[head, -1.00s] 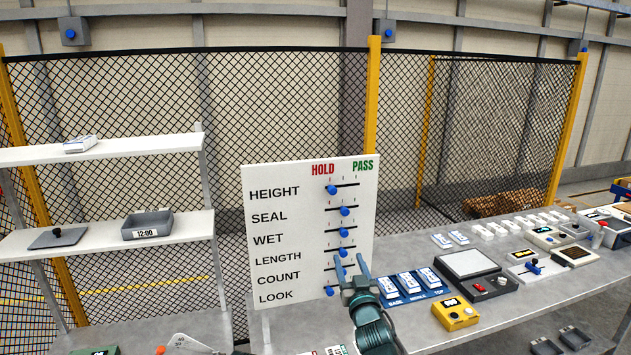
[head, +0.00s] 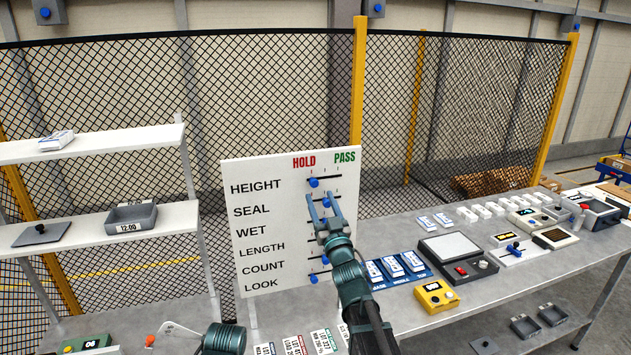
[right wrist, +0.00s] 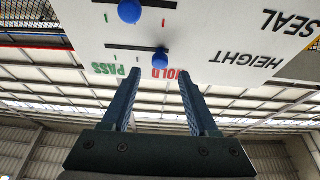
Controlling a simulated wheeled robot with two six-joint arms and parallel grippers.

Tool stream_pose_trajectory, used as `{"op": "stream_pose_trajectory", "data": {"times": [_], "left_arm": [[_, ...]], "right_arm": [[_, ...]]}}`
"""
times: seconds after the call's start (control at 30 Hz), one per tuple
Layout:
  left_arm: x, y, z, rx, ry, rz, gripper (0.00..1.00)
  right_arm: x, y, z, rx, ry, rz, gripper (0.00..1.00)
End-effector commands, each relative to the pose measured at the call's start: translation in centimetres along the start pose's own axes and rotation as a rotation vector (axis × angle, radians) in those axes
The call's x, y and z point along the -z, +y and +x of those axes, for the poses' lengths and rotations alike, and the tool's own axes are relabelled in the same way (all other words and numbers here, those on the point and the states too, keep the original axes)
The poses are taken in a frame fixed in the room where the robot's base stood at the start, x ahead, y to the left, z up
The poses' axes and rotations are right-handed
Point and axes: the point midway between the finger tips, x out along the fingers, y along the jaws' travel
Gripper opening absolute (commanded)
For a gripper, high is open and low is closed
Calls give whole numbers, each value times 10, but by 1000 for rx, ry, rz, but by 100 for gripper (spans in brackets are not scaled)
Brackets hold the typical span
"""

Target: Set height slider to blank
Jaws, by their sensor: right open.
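The white board (head: 240,215) carries rows of blue sliders under a red HOLD label and a green PASS label. The height slider's blue knob (head: 313,182) sits at the left part of the top slot, below HOLD. It also shows in the right wrist view (right wrist: 160,60), where the board appears upside down. My right gripper (head: 320,198) is open and empty, just below the height knob in the head view. In the right wrist view the height knob appears between and beyond the fingertips, with no visible contact. The seal knob (right wrist: 130,10) is in the row beside it. My left gripper is not seen.
The grey bench (head: 390,325) holds a blue tray (head: 420,268) of white blocks, a yellow box (head: 436,297) and a dark device with a pale screen (head: 450,246). White shelves (head: 175,221) stand left. A mesh fence (head: 270,100) runs behind the board.

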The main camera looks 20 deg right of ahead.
Motion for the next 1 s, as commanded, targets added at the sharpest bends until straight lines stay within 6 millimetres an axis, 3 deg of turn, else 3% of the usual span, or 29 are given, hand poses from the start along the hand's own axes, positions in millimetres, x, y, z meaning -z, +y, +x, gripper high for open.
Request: {"op": "stream_pose_trajectory", "data": {"times": [0.03, 0.1, 0.3, 0.77, 1.0], "left_arm": [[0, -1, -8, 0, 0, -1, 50], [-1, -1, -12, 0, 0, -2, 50], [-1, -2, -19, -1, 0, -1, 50], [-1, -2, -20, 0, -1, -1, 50], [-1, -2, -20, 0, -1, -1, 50]], "right_arm": [[2, 1, 16, 0, 0, 0, 60], [1, 0, 26, 1, 0, 0, 60], [1, 0, 47, 0, 0, 0, 60], [0, 0, 54, 0, -1, 0, 60], [0, 0, 54, 0, -1, 0, 17]]}}
